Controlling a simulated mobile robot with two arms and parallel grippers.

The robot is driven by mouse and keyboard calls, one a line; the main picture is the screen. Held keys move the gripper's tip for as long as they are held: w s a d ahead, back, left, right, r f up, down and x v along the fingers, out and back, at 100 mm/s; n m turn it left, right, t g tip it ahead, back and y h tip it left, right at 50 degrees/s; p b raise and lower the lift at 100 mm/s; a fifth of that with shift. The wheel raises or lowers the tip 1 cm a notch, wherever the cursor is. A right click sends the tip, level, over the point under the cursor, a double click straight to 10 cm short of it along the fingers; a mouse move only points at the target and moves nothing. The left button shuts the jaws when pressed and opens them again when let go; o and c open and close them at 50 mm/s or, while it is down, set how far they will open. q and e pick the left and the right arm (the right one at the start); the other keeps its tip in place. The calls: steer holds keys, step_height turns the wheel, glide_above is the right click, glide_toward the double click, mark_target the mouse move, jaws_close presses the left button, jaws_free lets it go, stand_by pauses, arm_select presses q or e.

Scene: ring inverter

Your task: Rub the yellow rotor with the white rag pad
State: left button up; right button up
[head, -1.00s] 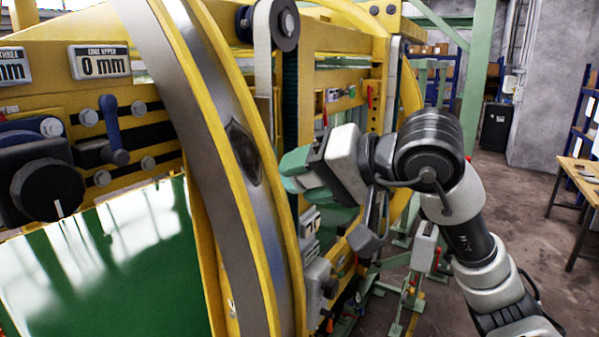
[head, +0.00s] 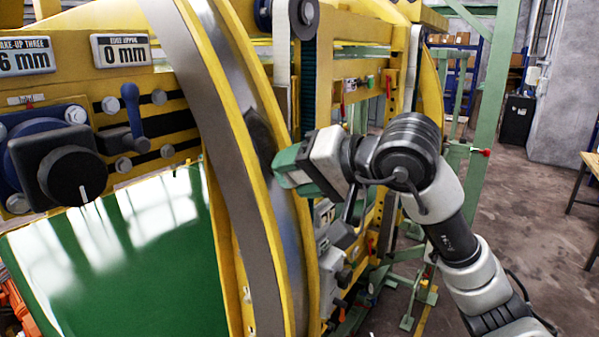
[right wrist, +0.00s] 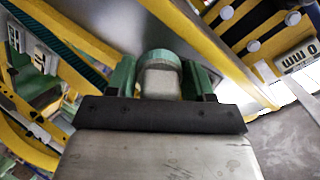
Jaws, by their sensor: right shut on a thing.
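The yellow rotor (head: 222,118) is a big curved ring with yellow rims and a grey steel band, crossing the middle of the head view. A dark patch (head: 262,132) marks its band just left of my right gripper (head: 284,168). The gripper's green fingers are at the ring's right side; I cannot tell whether the held thing touches it. In the right wrist view the fingers are shut on a pale grey block with a green round end, seemingly the rag pad (right wrist: 160,82). The pad is hidden in the head view. My left gripper is not in view.
A yellow frame with a black knob (head: 72,175), a blue lever (head: 131,108) and a "0 mm" display (head: 122,51) stands at left. A green glossy panel (head: 130,260) fills the lower left. Open floor lies at right, by a wooden table (head: 583,178).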

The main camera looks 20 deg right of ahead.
stand_by(0.3)
steer(key=shift+w+a+f, duration=0.25)
steer(key=shift+w+a, duration=0.15)
steer(key=shift+w, duration=0.15)
steer(key=shift+r, duration=0.1)
